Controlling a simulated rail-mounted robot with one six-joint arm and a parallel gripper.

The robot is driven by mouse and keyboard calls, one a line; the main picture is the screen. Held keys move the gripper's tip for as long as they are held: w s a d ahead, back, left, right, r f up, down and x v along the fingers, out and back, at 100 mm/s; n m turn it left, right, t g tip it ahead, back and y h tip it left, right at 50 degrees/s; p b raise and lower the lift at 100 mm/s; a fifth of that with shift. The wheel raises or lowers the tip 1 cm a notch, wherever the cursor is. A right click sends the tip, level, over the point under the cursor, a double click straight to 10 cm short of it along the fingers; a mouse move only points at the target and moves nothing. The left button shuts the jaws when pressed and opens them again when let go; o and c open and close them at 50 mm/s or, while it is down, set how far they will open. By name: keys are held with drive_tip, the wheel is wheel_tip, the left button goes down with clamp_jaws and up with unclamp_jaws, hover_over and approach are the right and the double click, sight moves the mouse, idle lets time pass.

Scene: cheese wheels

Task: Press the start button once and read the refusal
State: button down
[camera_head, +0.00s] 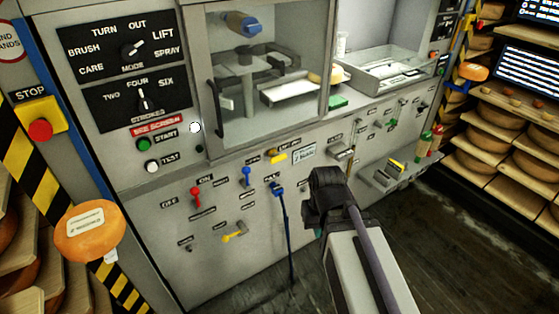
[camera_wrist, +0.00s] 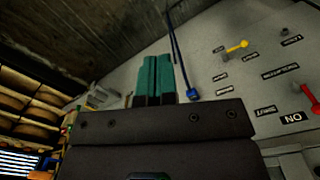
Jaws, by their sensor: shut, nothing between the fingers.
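The green start button (camera_head: 143,144) sits on the grey machine panel at the left, beside the label START. Above it is a red label (camera_head: 159,127) that seems to read SEE SCREEN. A lit white lamp (camera_head: 195,127) is to its right, and a white TEST button (camera_head: 152,166) is below. My gripper (camera_head: 318,232) is low in front of the panel, well right of and apart from the start button. In the wrist view its teal fingers (camera_wrist: 154,78) are together and empty. A screen (camera_head: 528,70) at the upper right has lines of text too small to read.
A red STOP button (camera_head: 40,129) on a yellow plate is at the left. Red (camera_head: 196,192), blue (camera_head: 247,177) and yellow (camera_head: 235,234) levers stick out of the lower panel. Dark floor lies open at the lower right.

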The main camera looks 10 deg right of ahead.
sight(144, 145)
drive_tip(key=w+a+r+n+t+h+p, duration=0.1)
drive_tip(key=a+r+n+t, duration=0.15)
drive_tip(key=a, duration=0.65)
drive_tip(key=w+a+r+n+t+h+p, duration=0.15)
drive_tip(key=a+n, duration=0.25)
drive_tip(key=a, duration=0.4)
drive_tip(key=w+a+r+n+t+h, duration=0.1)
drive_tip(key=w+a+n, duration=0.15)
drive_tip(key=a, duration=0.65)
drive_tip(key=w+a+r+n+t+h, duration=0.1)
drive_tip(key=w+a+r+n+t, duration=0.3)
drive_tip(key=a+r+n+t, duration=0.5)
drive_tip(key=a+r+n, duration=0.2)
drive_tip(key=a, duration=0.2)
drive_tip(key=shift+a+r+n+t, duration=0.2)
drive_tip(key=shift+n+t, duration=0.1)
drive_tip(key=shift+n, duration=0.1)
drive_tip(key=shift+w+h, duration=0.25)
drive_tip(key=shift+w+a, duration=0.6)
drive_tip(key=shift+w, duration=0.7)
drive_tip(key=shift+w+a, duration=0.65)
drive_tip(key=shift+w, duration=0.6)
drive_tip(key=shift+w+a, duration=0.6)
drive_tip(key=shift+w, duration=0.7)
